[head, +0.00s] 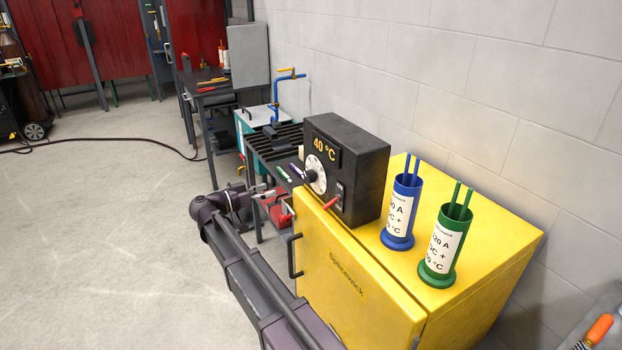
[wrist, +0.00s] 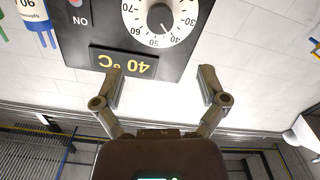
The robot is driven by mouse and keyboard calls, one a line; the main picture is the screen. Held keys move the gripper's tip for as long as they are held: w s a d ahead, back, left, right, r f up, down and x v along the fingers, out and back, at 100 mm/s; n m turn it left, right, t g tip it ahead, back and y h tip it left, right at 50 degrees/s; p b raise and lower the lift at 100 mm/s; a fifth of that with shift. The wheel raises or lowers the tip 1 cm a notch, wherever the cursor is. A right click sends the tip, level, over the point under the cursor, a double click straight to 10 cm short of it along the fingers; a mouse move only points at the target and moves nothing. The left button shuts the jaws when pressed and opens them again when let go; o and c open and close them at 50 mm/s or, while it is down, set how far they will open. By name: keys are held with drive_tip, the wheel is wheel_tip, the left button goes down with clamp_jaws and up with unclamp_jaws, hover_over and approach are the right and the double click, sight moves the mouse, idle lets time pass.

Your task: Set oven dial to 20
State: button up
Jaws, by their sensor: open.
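The black control box (head: 352,180) stands on the yellow oven cabinet (head: 350,262). Its display (head: 324,148) reads 40 °C. The white round dial (head: 317,170) with a black centre knob (head: 309,177) faces left in the head view. The wrist view shows the box upside down, with the knob (wrist: 160,18) at the top edge, its white mark toward the 40–50 side, and the display (wrist: 125,62) nearer my gripper. My gripper (wrist: 160,76) is open and empty, apart from the knob. In the head view my gripper (head: 264,190) is left of the box, slightly lower than the dial.
Blue (head: 402,212) and green (head: 446,245) labelled tubes holding rods stand on the cabinet. A red lever (head: 331,203) lies near the box's front. A black cabinet handle (head: 293,256) sticks out. A slatted bench (head: 268,150) stands behind; open floor (head: 110,220) is left.

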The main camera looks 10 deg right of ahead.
sight(307, 178)
drive_tip(key=shift+w+d, duration=0.1)
drive_tip(key=shift+d, duration=0.1)
drive_tip(key=x, duration=1.3)
drive_tip(key=shift+w+d+f, duration=0.1)
drive_tip(key=shift+d, duration=0.15)
drive_tip(key=c, duration=1.1)
